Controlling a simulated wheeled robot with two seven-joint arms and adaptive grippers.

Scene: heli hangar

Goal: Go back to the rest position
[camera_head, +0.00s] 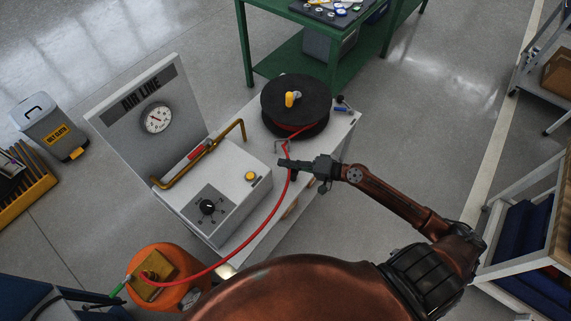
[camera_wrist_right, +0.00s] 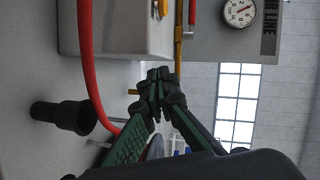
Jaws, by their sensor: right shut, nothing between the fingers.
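My right gripper (camera_head: 287,163) is over the right part of the white cabinet top, close to the red hose. Its fingers are shut and empty, and the fingertips meet in the right wrist view (camera_wrist_right: 157,78). The red hose (camera_head: 262,227) runs from the black reel (camera_head: 292,104) down to the orange tank (camera_head: 165,285) at the lower left. In the right wrist view the hose (camera_wrist_right: 86,70) passes left of the fingers, apart from them. My left gripper is out of view.
The air line panel (camera_head: 150,112) with a gauge and brass pipe stands left of the gripper. A green table (camera_head: 245,45) is behind, and a shelf rack (camera_head: 515,228) is at the right. Grey floor (camera_head: 420,120) is clear between them. A grey bin (camera_head: 48,125) stands far left.

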